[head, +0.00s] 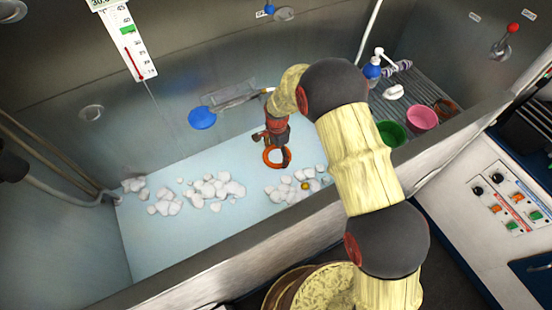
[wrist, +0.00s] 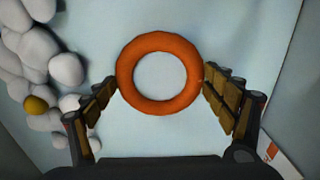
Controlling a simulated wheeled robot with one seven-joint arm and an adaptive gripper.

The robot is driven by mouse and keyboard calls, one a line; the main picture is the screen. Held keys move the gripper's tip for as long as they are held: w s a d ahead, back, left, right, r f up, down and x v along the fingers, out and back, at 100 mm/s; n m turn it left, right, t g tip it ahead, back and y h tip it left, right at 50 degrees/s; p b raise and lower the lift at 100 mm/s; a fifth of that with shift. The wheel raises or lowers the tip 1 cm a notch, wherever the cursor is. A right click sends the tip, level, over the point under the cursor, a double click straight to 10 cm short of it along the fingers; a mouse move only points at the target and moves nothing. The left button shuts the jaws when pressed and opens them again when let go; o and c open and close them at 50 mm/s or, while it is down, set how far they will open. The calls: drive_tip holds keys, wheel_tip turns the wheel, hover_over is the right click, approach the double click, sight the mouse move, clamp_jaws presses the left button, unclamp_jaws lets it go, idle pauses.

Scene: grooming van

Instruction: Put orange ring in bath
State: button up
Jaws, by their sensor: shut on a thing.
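The orange ring (wrist: 158,108) is held between the two fingers of my gripper (wrist: 160,86) in the wrist view. In the head view the orange ring (head: 268,157) hangs below my gripper (head: 276,146), inside the outline of the bath. The bath (head: 150,238) is a steel tub with a pale blue floor. The ring appears to be above that floor; its exact height I cannot tell.
White foam clumps (head: 213,190) lie on the bath floor, with a small yellow thing (head: 305,186) among them. A blue disc (head: 202,118) lies near the back wall. A green bowl (head: 391,134) and a pink bowl (head: 422,117) stand on the ribbed rack at right.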

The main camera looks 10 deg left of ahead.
sight(276, 162)
drive_tip(key=f+b, duration=0.1)
drive_tip(key=f, duration=0.1)
drive_tip(key=f+b, duration=0.1)
drive_tip(key=shift+a+f, duration=0.2)
drive_tip(key=shift+f, duration=0.15)
drive_tip(key=shift+r, duration=0.1)
drive_tip(key=o, duration=1.1)
